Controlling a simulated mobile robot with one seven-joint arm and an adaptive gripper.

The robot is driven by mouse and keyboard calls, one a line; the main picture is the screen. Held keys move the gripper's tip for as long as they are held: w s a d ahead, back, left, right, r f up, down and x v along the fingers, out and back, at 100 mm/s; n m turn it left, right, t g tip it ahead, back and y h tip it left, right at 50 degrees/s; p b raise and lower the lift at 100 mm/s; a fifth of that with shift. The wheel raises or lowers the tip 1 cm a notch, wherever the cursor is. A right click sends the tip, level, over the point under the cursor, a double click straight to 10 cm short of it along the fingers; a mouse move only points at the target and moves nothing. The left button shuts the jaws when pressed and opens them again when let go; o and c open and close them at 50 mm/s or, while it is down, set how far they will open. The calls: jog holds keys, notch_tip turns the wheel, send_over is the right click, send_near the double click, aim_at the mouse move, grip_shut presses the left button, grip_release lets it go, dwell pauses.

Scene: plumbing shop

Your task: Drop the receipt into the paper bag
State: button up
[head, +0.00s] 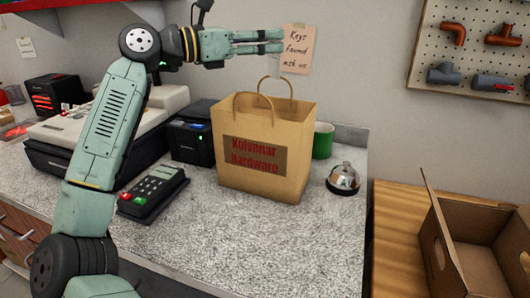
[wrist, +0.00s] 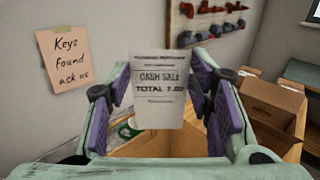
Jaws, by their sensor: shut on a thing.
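The paper bag (head: 262,185) stands upright on the counter in the head view, brown with two handles and a red "Kolvenar Hardware" label. My gripper (head: 281,41) is above the bag's handles, its fingers level and pointing right. In the wrist view the white receipt (wrist: 160,92), printed "CASH SALE TOTAL 7.82", is between the two purple-padded fingers, and my gripper is shut on it. The receipt does not show clearly in the head view. The inside of the bag is hidden in the head view.
A green mug (head: 323,140) stands behind the bag and a service bell (head: 342,178) to its right. A card terminal (head: 153,192) and a black printer (head: 192,138) are to the left. An open cardboard box (head: 452,255) is at the lower right. A note (head: 298,49) hangs on the wall.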

jog(key=shift+f+b, duration=1.75)
jog(key=shift+f, duration=0.95)
jog(key=o, duration=0.7)
jog(key=shift+o, duration=0.2)
send_near(273, 64)
jog(key=v, duration=0.4)
jog(key=shift+a, duration=0.15)
